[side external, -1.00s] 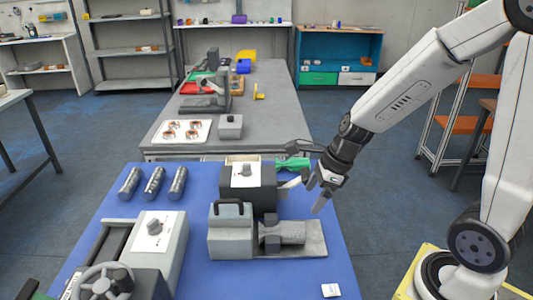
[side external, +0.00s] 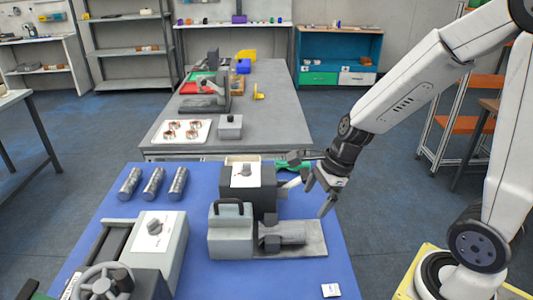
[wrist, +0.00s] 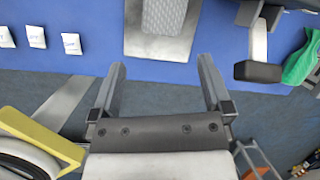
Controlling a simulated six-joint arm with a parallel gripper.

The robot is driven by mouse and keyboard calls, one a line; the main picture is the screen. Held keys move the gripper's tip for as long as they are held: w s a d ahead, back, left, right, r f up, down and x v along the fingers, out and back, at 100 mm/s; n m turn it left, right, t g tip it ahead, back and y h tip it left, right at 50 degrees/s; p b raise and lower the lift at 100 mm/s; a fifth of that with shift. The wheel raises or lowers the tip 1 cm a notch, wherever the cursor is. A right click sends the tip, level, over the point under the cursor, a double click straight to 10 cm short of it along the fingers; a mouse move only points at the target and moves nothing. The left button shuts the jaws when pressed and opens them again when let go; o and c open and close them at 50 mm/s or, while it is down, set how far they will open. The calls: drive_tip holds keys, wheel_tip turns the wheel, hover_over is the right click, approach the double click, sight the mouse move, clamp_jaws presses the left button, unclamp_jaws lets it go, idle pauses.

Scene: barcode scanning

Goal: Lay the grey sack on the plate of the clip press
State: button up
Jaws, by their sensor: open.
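A grey sack-like bundle (side external: 290,232) lies on the flat grey plate (side external: 313,246) of the press (side external: 230,238), a grey body with a black handle. Its left end meets a dark block at the press. In the wrist view a pale textured piece, apparently the sack (wrist: 163,16), lies on the plate (wrist: 160,47), cut off by the top edge. My gripper (side external: 317,197) is open and empty, above and behind the plate's right end. In the wrist view its fingers (wrist: 161,66) are apart with nothing between them; the sack is beyond the fingertips.
A dark box (side external: 248,196) with a knob panel and side lever (wrist: 257,68) stands behind the press. White packets (wrist: 38,36) lie near the mat's edge.

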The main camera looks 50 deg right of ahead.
drive_tip(key=s+n+h, duration=0.1)
drive_tip(key=n, duration=0.7)
drive_tip(key=f+n+h, duration=0.1)
drive_tip(key=n, duration=0.7)
drive_tip(key=s+a+n, duration=0.1)
drive_tip(key=n, duration=0.6)
drive_tip(key=shift+s+a+f+n+h, duration=0.1)
drive_tip(key=shift+s+f+n+h, duration=0.2)
drive_tip(key=shift+f+n+h, duration=0.1)
